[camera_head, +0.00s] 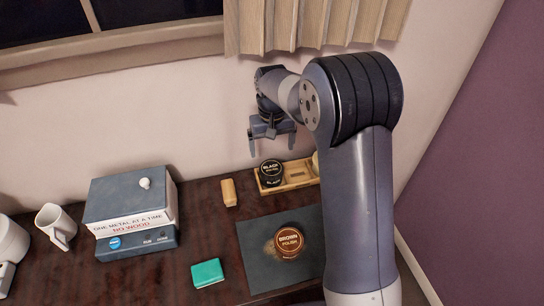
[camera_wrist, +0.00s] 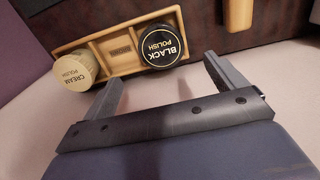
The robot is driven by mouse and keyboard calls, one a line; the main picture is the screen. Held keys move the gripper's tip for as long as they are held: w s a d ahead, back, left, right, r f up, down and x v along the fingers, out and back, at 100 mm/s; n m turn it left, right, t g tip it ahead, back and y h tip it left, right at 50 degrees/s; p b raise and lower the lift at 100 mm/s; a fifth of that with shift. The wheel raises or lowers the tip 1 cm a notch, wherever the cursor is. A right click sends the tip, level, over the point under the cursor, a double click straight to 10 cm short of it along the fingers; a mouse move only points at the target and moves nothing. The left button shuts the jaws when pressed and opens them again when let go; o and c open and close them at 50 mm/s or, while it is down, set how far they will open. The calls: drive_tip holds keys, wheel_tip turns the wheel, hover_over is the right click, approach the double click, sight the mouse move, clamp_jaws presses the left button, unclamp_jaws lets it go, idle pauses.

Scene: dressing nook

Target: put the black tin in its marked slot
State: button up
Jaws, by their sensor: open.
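The black tin (camera_head: 270,168) is in the left-end compartment of a wooden tray (camera_head: 297,182). In the wrist view the black tin (camera_wrist: 161,46) fills the right-end compartment, its lettered lid showing; I cannot tell whether it sits fully flat. My gripper (camera_head: 272,146) is open and empty, above and behind the tin in the head view. In the wrist view my gripper's (camera_wrist: 160,78) fingers are spread apart, and the tin is beyond them, not between them.
A cream tin (camera_wrist: 73,70) occupies the tray's other end; the middle compartment is empty with a small label. A brown tin (camera_head: 289,242) rests on a dark mat (camera_head: 255,270).

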sight(272, 168)
wheel_tip(272, 168, up, 2)
drive_tip(key=shift+r, duration=0.25)
wheel_tip(272, 168, down, 12)
drive_tip(key=shift+f, duration=0.1)
drive_tip(key=shift+r, duration=1.55)
